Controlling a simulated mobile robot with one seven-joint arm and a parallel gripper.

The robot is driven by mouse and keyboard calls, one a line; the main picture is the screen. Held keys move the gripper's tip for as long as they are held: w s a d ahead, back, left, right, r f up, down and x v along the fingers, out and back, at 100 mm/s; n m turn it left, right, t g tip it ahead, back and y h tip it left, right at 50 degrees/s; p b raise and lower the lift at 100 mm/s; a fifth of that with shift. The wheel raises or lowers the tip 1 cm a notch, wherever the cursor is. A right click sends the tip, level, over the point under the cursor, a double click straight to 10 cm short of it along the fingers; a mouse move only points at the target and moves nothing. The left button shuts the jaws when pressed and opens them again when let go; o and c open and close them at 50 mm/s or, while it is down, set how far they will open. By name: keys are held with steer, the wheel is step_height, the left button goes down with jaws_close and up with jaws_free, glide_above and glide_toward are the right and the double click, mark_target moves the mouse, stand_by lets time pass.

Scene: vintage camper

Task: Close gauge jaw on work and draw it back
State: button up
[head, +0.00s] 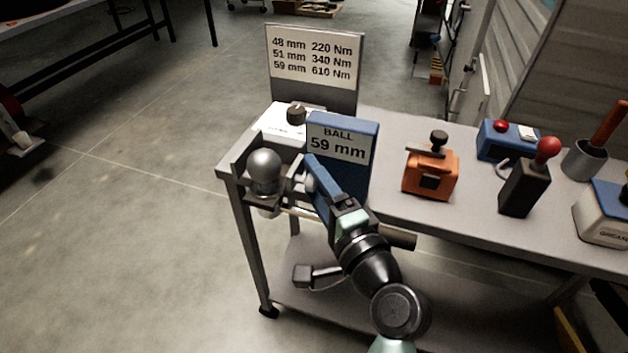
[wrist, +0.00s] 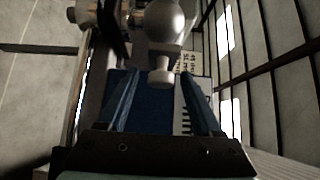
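The work is a shiny grey ball (head: 264,168) at the cart's left end. It stands between dark upright jaw plates (head: 239,166) of the gauge; whether the plates touch it is unclear. The gauge's blue block (head: 343,122) reads "BALL 59 mm". My gripper (head: 308,168) reaches in from the lower right, just right of the ball. In the wrist view, its two blue fingers (wrist: 161,82) stand apart. A silver round-ended knob (wrist: 162,77) shows between them, with clear gaps at both sides. A scale with ticks (wrist: 184,118) lies below. Actual contact is hidden.
A sign (head: 315,58) lists 48, 51 and 59 mm with torques. An orange device (head: 431,174), a black block with a red-knobbed lever (head: 526,180), a blue box (head: 507,143) and a grey cup (head: 585,160) stand rightward on the cart top (head: 470,220). Open floor lies left.

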steer(key=shift+s, duration=0.1)
steer(key=v, duration=1.2)
steer(key=shift+s+d+p, duration=0.2)
steer(key=shift+s+p, duration=0.15)
steer(key=shift+w+r, duration=0.1)
stand_by(0.4)
